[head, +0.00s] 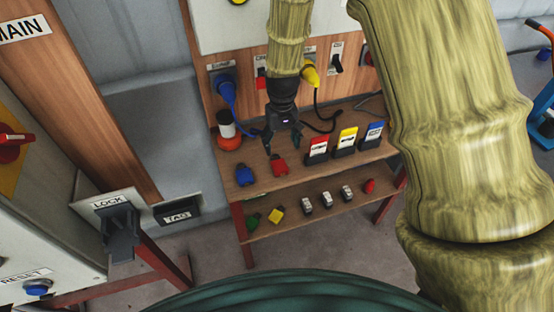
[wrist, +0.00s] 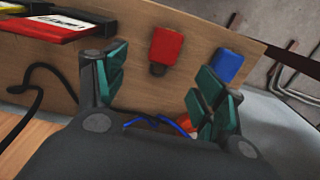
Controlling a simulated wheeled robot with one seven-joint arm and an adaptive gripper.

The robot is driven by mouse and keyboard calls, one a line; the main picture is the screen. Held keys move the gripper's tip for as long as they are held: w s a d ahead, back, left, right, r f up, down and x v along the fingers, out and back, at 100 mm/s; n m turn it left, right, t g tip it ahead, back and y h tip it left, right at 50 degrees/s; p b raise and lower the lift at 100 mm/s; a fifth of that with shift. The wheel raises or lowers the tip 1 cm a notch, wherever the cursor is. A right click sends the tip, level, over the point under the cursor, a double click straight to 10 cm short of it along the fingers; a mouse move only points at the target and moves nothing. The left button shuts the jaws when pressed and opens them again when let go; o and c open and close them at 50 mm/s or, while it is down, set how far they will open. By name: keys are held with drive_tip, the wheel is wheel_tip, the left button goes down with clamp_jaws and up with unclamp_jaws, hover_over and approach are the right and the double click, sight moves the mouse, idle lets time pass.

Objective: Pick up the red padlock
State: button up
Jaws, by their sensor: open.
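The red padlock (head: 279,167) lies on the upper shelf of the wooden bench, near its front edge, to the right of a blue padlock (head: 244,176). My gripper (head: 282,145) is just above and behind it in the head view, pointing down. In the wrist view, the red padlock (wrist: 167,46) lies ahead, between the lines of the two spread green-padded fingers of my gripper (wrist: 162,68). The fingers are open and nothing is between them. I see no contact with the padlock.
The blue padlock (wrist: 227,66) lies close beside, near the right finger. Tag holders with red, yellow and blue cards (head: 346,141) stand to the right. An orange-and-white container (head: 228,132) stands behind left. Cables hang behind. Several small items lie on the lower shelf (head: 325,214).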

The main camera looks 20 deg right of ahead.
sight(279, 164)
drive_tip(key=shift+s+a+f+p, duration=0.15)
drive_tip(key=shift+s+f, duration=0.25)
drive_tip(key=shift+f, duration=0.1)
drive_tip(key=shift+s+a+f+p, duration=0.15)
drive_tip(key=shift+s+f, duration=0.2)
drive_tip(key=shift+f, duration=0.15)
drive_tip(key=f, duration=0.1)
drive_tip(key=w+f, duration=0.1)
drive_tip(key=shift+w+f, duration=0.1)
drive_tip(key=shift+f, duration=0.25)
drive_tip(key=shift+s, duration=0.3)
drive_tip(key=shift+f+p, duration=0.15)
drive_tip(key=shift+p, duration=0.25)
drive_tip(key=f, duration=0.1)
drive_tip(key=f+p, duration=0.1)
drive_tip(key=shift+w+f, duration=0.3)
drive_tip(key=shift+f+p, duration=0.3)
drive_tip(key=shift+f, duration=0.8)
drive_tip(key=c, duration=1.2)
